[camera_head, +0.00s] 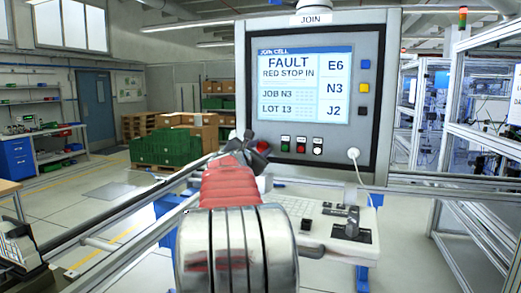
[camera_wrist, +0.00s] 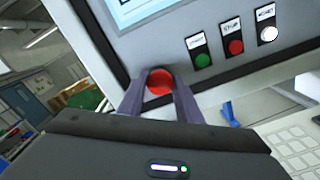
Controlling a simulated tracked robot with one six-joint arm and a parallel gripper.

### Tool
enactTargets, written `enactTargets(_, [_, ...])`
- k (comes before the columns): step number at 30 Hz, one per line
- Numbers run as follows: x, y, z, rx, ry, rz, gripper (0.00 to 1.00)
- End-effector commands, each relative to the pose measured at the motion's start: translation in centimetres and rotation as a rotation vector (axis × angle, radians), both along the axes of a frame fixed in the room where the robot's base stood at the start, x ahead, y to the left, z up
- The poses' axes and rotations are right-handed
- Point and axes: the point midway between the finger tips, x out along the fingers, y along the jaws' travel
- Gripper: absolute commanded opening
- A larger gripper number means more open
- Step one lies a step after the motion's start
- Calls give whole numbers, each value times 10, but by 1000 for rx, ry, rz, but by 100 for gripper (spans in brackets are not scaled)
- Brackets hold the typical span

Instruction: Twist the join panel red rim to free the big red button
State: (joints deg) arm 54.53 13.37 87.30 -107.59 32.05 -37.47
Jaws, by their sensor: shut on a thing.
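The join panel (camera_head: 380,40) is a grey cabinet with a dark front frame. Its screen (camera_head: 303,84) reads "FAULT RED STOP IN". The big red button (camera_wrist: 160,83) sits at the panel's lower left corner in the wrist view. My gripper (camera_wrist: 160,88) is shut on the button's rim, one finger on each side of it. In the head view my gripper (camera_head: 257,150) reaches the panel's lower left, and my arm hides most of the button. The rim itself is largely covered by the fingers, so its turn cannot be read.
Small green (camera_wrist: 203,61), red (camera_wrist: 235,47) and white (camera_wrist: 268,34) buttons with labels sit right of the big button. A keyboard shelf (camera_head: 300,205) lies below the panel. A white plug with a cable (camera_head: 353,153) hangs at the right. Rails cross in front.

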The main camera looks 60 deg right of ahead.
Motion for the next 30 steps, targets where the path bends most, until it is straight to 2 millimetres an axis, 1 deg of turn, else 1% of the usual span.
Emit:
enactTargets(6, [2,1,-1,16,-148,4,9])
enactTargets(12, [2,1,-1,23,-233,4,9])
enactTargets(17, [2,1,-1,26,-261,4,9])
enactTargets(27, [2,1,-2,26,-264,4,9])
enactTargets(28, [2,1,-2,26,-264,4,33])
enactTargets(30, [2,1,-2,26,-264,4,38])
